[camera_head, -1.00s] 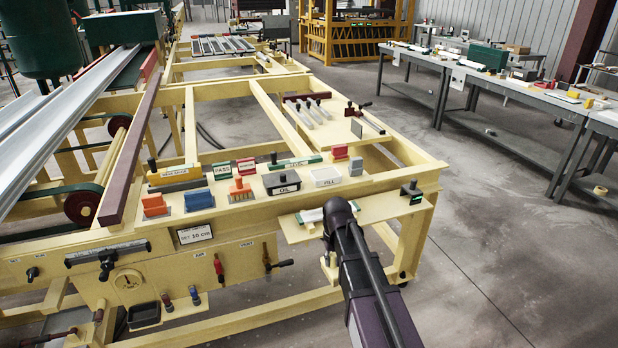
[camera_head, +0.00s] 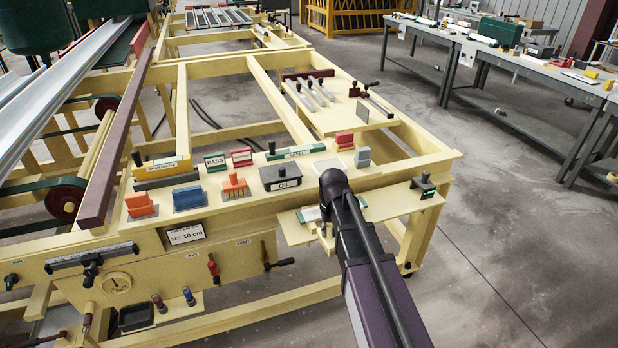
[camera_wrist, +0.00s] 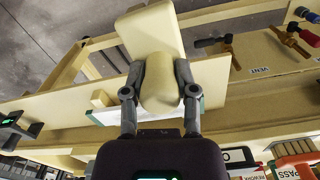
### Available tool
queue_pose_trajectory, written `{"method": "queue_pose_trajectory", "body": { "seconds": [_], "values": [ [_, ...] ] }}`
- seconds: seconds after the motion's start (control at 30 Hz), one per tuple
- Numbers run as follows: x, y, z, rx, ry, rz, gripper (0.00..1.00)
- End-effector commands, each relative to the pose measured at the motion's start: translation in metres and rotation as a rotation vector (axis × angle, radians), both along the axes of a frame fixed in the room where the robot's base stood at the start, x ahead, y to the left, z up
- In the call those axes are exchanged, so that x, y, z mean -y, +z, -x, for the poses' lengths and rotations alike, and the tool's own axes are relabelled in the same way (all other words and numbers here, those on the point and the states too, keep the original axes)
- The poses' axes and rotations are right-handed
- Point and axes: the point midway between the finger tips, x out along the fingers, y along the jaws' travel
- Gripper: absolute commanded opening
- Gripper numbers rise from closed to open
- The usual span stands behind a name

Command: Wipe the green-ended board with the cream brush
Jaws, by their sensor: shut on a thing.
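My gripper (camera_wrist: 160,64) is shut on the cream brush (camera_wrist: 161,88) in the wrist view, with one dark finger on each side of its rounded part. The brush's wide cream block extends beyond the fingertips. In the head view the board (camera_head: 313,213) lies on the front ledge, partly covered by my arm. I cannot tell whether the brush touches the board.
The ledge (camera_head: 290,231) sticks out from the yellow machine frame. A dark block with a green mark (camera_head: 423,187) stands at its right end. Behind are an OIL box (camera_head: 281,178), orange (camera_head: 234,184) and blue (camera_head: 189,197) tools. Open floor lies to the right.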

Motion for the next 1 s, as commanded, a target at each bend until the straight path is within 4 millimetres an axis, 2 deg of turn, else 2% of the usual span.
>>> {"method": "queue_pose_trajectory", "body": {
  "seconds": [0.57,0.77,1.0],
  "values": [
    [0.014,0.003,-0.006,0.0,-0.024,0.0,0.0],
    [0.007,0.016,-0.03,0.0,-0.033,0.0,0.0],
    [-0.017,0.042,-0.082,0.0,-0.05,0.0,0.0]
  ]
}}
